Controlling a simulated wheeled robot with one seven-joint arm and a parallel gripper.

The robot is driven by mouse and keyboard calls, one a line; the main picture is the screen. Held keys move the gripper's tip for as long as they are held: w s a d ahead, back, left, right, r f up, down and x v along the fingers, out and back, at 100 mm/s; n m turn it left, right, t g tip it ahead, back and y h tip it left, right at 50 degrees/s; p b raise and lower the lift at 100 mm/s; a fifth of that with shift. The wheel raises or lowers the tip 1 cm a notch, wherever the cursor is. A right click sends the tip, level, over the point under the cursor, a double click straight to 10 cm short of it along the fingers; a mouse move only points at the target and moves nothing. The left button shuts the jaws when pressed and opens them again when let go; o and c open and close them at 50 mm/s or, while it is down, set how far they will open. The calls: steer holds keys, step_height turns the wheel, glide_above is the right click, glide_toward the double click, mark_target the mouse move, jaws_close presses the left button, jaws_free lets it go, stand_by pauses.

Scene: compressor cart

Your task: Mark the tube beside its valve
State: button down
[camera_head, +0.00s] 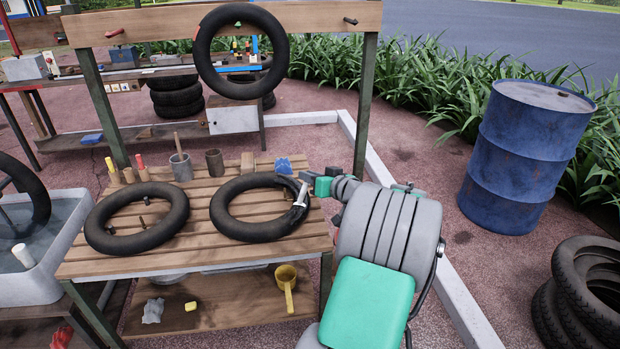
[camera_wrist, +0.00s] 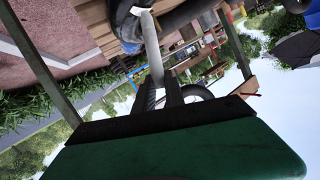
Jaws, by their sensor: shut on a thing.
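Two black inner tubes lie on the slatted wooden bench, a left one (camera_head: 137,217) and a right one (camera_head: 232,221). My gripper (camera_head: 306,179) is shut on a pale grey-white stick (camera_head: 302,194), apparently a marker. The stick slants down to the right-hand side of the right tube; I cannot tell whether its tip touches. In the wrist view the stick (camera_wrist: 153,55) stands out between my dark fingers (camera_wrist: 160,96), with its far end close to a grey tube (camera_wrist: 188,14). No valve can be made out clearly on the right tube. Small stubs show at the left tube's opening.
A third tube (camera_head: 202,55) hangs from the bench's top beam. Cups (camera_head: 181,168), coloured sticks and a blue item (camera_head: 283,165) stand along the bench's back. A water basin (camera_head: 50,270) is at left. A blue drum (camera_head: 522,155) and stacked tyres (camera_head: 590,290) are at right.

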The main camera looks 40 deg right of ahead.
steer(key=shift+s+a+f+b, duration=0.1)
steer(key=shift+s+a+b, duration=0.25)
steer(key=shift+a+b, duration=0.45)
steer(key=shift+w+d+b, duration=0.35)
steer(key=shift+d+b, duration=0.4)
steer(key=shift+d, duration=0.05)
steer(key=shift+w+d, duration=0.1)
steer(key=shift+d, duration=0.1)
steer(key=shift+r, duration=0.25)
steer(key=shift+r+p, duration=1.65)
steer(key=shift+r, duration=1.75)
